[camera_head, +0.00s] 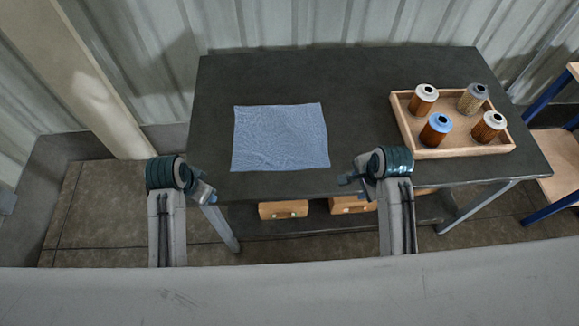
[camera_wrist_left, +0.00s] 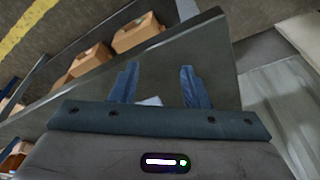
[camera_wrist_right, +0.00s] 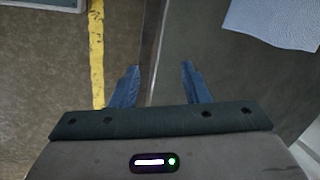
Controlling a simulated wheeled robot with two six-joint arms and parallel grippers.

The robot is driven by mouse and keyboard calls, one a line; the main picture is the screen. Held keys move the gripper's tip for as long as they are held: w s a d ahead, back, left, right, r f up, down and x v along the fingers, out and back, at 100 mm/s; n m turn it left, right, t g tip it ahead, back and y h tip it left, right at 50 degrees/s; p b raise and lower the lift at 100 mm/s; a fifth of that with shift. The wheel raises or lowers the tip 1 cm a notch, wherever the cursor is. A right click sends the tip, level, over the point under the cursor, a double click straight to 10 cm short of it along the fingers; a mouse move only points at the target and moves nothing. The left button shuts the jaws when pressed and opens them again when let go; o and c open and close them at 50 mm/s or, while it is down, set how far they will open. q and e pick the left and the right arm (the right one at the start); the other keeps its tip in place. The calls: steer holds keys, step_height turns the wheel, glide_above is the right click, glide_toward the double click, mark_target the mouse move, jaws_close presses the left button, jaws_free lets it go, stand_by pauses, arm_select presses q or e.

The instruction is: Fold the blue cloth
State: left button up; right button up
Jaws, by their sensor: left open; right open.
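The blue cloth (camera_head: 280,137) lies flat and spread out on the dark table, left of its middle. A part of the cloth (camera_wrist_right: 275,20) shows at the top right of the right wrist view. My left gripper (camera_head: 207,195) is open and empty at the table's front left corner, apart from the cloth. Its two fingers (camera_wrist_left: 157,84) show spread in the left wrist view. My right gripper (camera_head: 345,180) is open and empty near the table's front edge, to the right of the cloth and apart from it. Its fingers (camera_wrist_right: 160,84) show spread in the right wrist view.
A wooden tray (camera_head: 465,152) with several filter cartridges stands on the right of the table (camera_head: 360,75). Cardboard boxes (camera_head: 284,209) sit on a shelf below. The tabletop around the cloth is clear. A shelf with blue posts (camera_head: 550,105) stands at the far right.

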mark_target(239, 165)
arm_select(q)
steer(key=w+d+r+m+h, duration=0.1)
steer(key=w+d+r+m, duration=0.1)
steer(key=w+d+m, duration=0.3)
steer(key=w+d+r+h, duration=0.1)
steer(key=w+d+r, duration=0.15)
steer(key=w, duration=0.45)
arm_select(e)
steer(key=w+a+r+m+y, duration=0.2)
steer(key=w+a+r+m, duration=0.2)
steer(key=w+a+m, duration=0.55)
arm_select(q)
steer(key=shift+g, duration=0.4)
steer(key=shift+f, duration=4.1)
arm_select(e)
steer(key=shift+g, duration=0.4)
steer(key=shift+w+d+f, duration=0.3)
steer(key=shift+w+f, duration=0.1)
steer(key=shift+f, duration=0.9)
steer(key=shift+w+d+f, duration=0.35)
steer(key=shift+w+f, duration=0.05)
steer(key=shift+f, duration=0.9)
steer(key=shift+w+d+f, duration=0.3)
steer(key=shift+w+f, duration=0.1)
steer(key=shift+f, duration=0.9)
